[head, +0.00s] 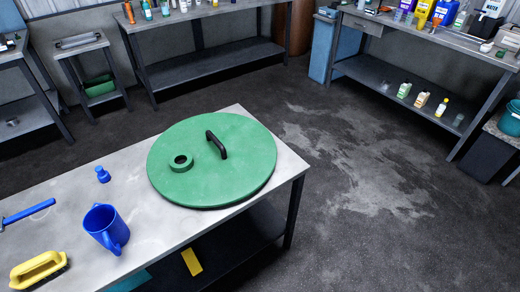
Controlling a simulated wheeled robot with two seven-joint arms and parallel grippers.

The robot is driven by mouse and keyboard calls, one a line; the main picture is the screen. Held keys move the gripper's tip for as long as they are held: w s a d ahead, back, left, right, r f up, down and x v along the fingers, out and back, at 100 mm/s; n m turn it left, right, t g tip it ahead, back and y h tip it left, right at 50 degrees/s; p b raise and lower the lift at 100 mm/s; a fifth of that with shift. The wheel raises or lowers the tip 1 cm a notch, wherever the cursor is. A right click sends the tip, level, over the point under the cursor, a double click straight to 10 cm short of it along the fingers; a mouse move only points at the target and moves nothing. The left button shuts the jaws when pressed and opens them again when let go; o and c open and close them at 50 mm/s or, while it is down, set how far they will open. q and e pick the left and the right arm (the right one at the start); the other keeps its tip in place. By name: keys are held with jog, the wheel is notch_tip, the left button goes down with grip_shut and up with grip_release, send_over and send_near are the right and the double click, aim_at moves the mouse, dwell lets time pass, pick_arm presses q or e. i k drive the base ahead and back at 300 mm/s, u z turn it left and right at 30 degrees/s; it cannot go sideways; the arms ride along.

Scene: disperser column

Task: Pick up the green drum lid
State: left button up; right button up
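The green drum lid (212,170) lies flat on the near grey table (136,178), at its right end. It is a large round disc with a black arched handle (216,145) right of its middle and a raised green ring with a dark hole (181,161) on its left part. Part of its rim reaches to or over the table's back and front edges. Nothing covers it. Neither of my grippers shows in the head view.
A blue jug (105,229), a small blue bottle-like piece (102,174), a blue-handled tool (28,214) and a yellow brush (39,269) stand or lie left of the lid. Shelved benches (208,22) line the back. The dark floor (365,180) to the right is clear.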

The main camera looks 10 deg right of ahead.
aim_at(217, 159)
jog(key=z, duration=1.45)
jog(key=i, duration=1.2)
jog(key=u, duration=2.2)
